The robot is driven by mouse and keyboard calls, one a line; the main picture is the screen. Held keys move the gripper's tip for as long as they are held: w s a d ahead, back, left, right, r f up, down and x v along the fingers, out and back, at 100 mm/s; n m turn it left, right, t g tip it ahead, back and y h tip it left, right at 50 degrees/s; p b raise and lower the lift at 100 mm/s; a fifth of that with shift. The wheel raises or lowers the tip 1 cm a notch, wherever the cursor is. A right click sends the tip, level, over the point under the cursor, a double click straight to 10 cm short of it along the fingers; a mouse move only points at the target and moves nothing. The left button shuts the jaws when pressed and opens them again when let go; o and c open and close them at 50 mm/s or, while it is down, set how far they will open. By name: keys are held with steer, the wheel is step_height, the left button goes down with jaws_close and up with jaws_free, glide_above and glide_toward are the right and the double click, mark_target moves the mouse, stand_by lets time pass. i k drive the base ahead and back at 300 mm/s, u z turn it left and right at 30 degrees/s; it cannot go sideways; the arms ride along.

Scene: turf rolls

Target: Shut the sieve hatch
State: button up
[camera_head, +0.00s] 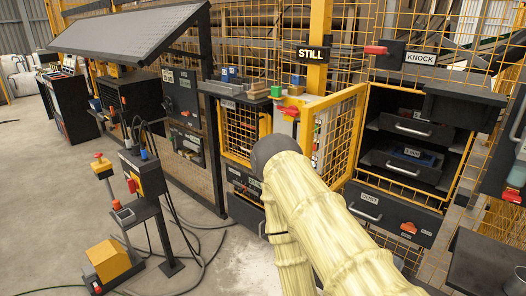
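No label that I can read says sieve. A yellow-framed mesh door (349,118) stands swung out at the left side of an open dark cabinet (376,135), and it may be the sieve hatch. Trays with handles show inside the cabinet, and a drawer marked DUST (391,212) is below. My arm, in a pale yellow sleeve, rises from the lower right to a dark rounded joint in front of the mesh door's left side. A second sleeved part runs down behind it. My gripper is not visible, and the arm hides part of the cabinet front.
A KNOCK sign (419,57) with a red knob is above the cabinet, and a STILL sign (314,54) is on a yellow post. A control stand (150,185) with cables is at left, beside a yellow box (108,259). Concrete floor is open at the far left.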

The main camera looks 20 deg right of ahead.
mark_target(346, 99)
steer(key=u, duration=1.15)
steer(key=i, duration=2.35)
steer(key=z, duration=3.65)
steer(key=i, duration=0.5)
steer(key=z, duration=0.1)
